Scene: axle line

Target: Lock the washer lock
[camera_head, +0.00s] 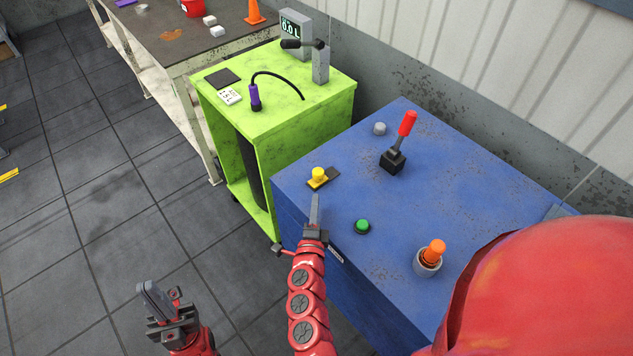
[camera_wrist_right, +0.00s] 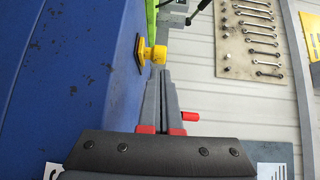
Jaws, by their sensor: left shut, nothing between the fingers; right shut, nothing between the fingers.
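A blue machine (camera_head: 400,240) stands at the front right. A yellow knob (camera_head: 318,174) sits on a small yellow and dark plate (camera_head: 331,178) near its left edge; I take this for the washer lock. My right gripper (camera_head: 316,198) is shut and empty, its fingertips just on the near side of the knob. In the right wrist view the fingertips (camera_wrist_right: 163,78) end close to the yellow knob (camera_wrist_right: 155,54); I cannot tell whether they touch. My left gripper (camera_head: 149,291) is shut and empty, low at the left over the floor.
A green button (camera_head: 362,226), an orange knob in a grey cup (camera_head: 430,255), a red-handled lever (camera_head: 401,140) and a grey button (camera_head: 379,128) share the blue top. A green cart (camera_head: 300,115) stands behind it to the left. Open floor (camera_head: 90,200) lies left.

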